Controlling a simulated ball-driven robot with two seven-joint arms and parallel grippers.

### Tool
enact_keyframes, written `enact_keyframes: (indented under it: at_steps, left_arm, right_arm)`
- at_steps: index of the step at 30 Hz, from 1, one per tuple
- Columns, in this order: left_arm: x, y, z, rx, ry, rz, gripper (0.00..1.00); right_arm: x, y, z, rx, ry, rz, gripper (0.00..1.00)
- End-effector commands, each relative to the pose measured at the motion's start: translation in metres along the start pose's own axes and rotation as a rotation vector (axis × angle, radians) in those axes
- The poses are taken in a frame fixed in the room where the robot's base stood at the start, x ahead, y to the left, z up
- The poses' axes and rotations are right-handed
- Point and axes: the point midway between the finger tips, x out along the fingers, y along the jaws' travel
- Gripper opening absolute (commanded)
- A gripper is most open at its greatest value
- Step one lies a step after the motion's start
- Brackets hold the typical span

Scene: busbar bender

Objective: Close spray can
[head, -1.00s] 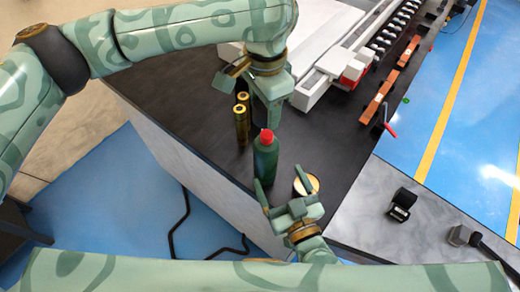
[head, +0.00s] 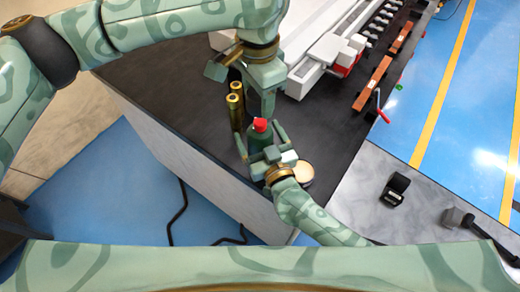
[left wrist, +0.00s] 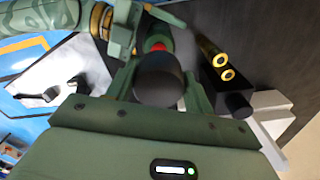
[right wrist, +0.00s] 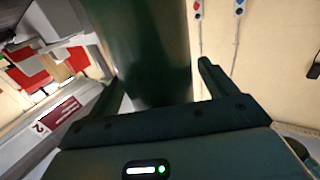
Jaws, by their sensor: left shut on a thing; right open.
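The green spray can (head: 258,143) with a red top (head: 260,125) stands upright near the table's left edge. My right gripper (head: 262,146) is open around it. In the right wrist view the green body (right wrist: 155,50) stands between the spread fingers (right wrist: 158,88); contact cannot be told. My left gripper (head: 267,108) is just above and behind the can. In the left wrist view it is shut on a dark cylindrical cap (left wrist: 158,78), which hides most of the can; the red top (left wrist: 155,46) shows past it. The cap cannot be made out in the head view.
Two gold-topped cylinders (head: 235,105) stand close left of the left gripper. A round light-topped tin (head: 303,172) sits right of the right gripper. The bending machine (head: 325,50) fills the back. Dark tabletop (head: 340,130) is clear to the right.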

Motion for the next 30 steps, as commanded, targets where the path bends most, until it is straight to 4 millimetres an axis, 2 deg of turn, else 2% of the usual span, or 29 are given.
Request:
enact_keyframes:
  at_steps: [5, 14, 17, 21, 22, 26, 30]
  left_arm:
    - [0.0, 0.0, 0.0, 0.0, 0.0, 0.0, 0.31]
    - [0.0, 0.0, 0.0, 0.0, 0.0, 0.0, 0.31]
    - [0.0, 0.0, 0.0, 0.0, 0.0, 0.0, 0.31]
    - [0.0, 0.0, 0.0, 0.0, 0.0, 0.0, 0.31]
    - [0.0, 0.0, 0.0, 0.0, 0.0, 0.0, 0.31]
    - [0.008, 0.0, 0.0, -0.001, -0.001, 0.0, 0.31]
    - [0.029, 0.001, 0.001, 0.0, -0.002, 0.001, 0.31]
  right_arm:
    - [0.012, -0.001, -0.001, 0.0, 0.001, -0.001, 0.84]
    - [0.014, -0.001, 0.0, 0.0, 0.0, -0.001, 0.84]
    - [0.014, -0.001, 0.0, 0.0, 0.0, -0.001, 0.62]
    - [0.014, -0.001, 0.0, 0.0, 0.0, -0.001, 0.23]
    - [0.014, -0.001, 0.0, 0.0, 0.0, -0.001, 0.17]
    - [0.014, -0.001, 0.0, 0.0, 0.0, -0.001, 0.17]
    - [0.014, -0.001, 0.0, 0.0, 0.0, -0.001, 0.17]
